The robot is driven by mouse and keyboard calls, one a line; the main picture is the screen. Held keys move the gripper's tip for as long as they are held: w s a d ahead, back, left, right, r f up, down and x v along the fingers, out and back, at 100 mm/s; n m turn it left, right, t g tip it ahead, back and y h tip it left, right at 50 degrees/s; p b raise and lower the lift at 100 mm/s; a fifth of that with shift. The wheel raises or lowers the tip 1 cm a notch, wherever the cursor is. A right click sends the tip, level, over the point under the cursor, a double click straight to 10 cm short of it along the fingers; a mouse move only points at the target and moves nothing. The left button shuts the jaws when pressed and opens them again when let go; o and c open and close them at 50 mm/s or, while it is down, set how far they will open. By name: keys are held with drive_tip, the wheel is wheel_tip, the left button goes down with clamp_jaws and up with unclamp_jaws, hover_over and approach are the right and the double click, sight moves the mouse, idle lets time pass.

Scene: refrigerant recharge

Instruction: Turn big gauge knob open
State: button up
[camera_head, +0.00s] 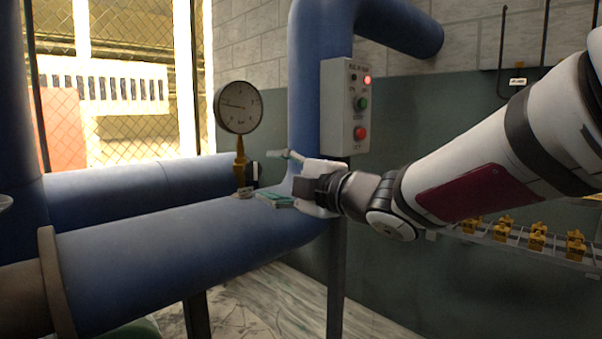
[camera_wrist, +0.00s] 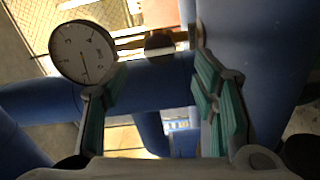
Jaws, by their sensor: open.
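The big gauge (camera_head: 239,107) has a round white dial and stands on a brass stem (camera_head: 240,168) above the blue pipe. It also shows at the upper left of the wrist view (camera_wrist: 82,52). A dark round knob (camera_wrist: 160,43) sits at the brass stem in the wrist view, beyond the fingertips and between their lines. In the head view the knob is small and hard to make out. My gripper (camera_head: 279,177) is open and empty, just right of the stem, with its green-padded fingers pointing left toward it. The fingers show apart in the wrist view (camera_wrist: 158,82).
The large blue pipe (camera_head: 170,250) runs below my gripper and bends up behind it. A control box (camera_head: 345,107) with red and green buttons is on the upright pipe. A rack of yellow fittings (camera_head: 537,240) stands at the right. A mesh window (camera_head: 110,90) is behind.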

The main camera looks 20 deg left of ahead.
drive_tip(key=v, duration=0.4)
drive_tip(key=shift+s, duration=0.1)
